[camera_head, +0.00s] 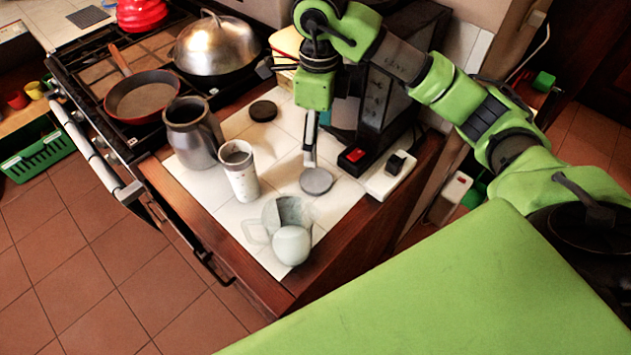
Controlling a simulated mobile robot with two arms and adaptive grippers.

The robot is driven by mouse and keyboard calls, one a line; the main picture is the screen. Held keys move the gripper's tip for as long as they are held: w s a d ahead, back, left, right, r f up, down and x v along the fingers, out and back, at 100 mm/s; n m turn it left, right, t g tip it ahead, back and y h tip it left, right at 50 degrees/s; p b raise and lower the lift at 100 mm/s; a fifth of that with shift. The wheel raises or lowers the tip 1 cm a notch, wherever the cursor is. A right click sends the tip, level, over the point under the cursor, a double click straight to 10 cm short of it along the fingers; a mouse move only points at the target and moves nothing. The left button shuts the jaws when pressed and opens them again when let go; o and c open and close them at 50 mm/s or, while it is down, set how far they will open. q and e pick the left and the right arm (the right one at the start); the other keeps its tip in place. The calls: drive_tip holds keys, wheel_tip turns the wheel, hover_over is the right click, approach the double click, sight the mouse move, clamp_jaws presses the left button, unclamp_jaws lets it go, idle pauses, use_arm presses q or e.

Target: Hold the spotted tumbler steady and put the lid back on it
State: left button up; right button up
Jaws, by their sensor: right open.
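The spotted tumbler (240,175), pale with a grey top, stands upright on the white tiled counter (205,192). A flat grey round lid (317,182) lies on the tiles to its right. My right gripper (309,160) points down from above with its fingertips at the lid's far edge. It is open, though its fingers overlap in this view; I cannot tell whether they touch the lid. A dark round disc (263,111) lies farther back. My left gripper is out of view.
A grey metal jar (193,133) stands close left of the tumbler. A pale rounded vessel (291,244) is at the counter's front corner. A dark appliance (382,105) stands close right of my gripper. The stove holds a pan (142,97) and a domed lid (217,46).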

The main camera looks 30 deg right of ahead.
drive_tip(key=p, duration=0.2)
hover_over(316, 179)
drive_tip(key=f, duration=0.7)
drive_tip(key=shift+s+d+f, duration=0.1)
drive_tip(key=shift+s+f, duration=0.2)
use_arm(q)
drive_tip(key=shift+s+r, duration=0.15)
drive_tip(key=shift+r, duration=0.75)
use_arm(e)
drive_tip(key=shift+f, duration=0.5)
drive_tip(key=shift+f, duration=0.15)
drive_tip(key=f, duration=0.1)
drive_tip(key=f+p, duration=0.1)
drive_tip(key=f, duration=0.1)
drive_tip(key=f+p, duration=0.1)
drive_tip(key=shift+w+f, duration=0.2)
drive_tip(key=shift+w, duration=0.1)
drive_tip(key=shift+f, duration=0.25)
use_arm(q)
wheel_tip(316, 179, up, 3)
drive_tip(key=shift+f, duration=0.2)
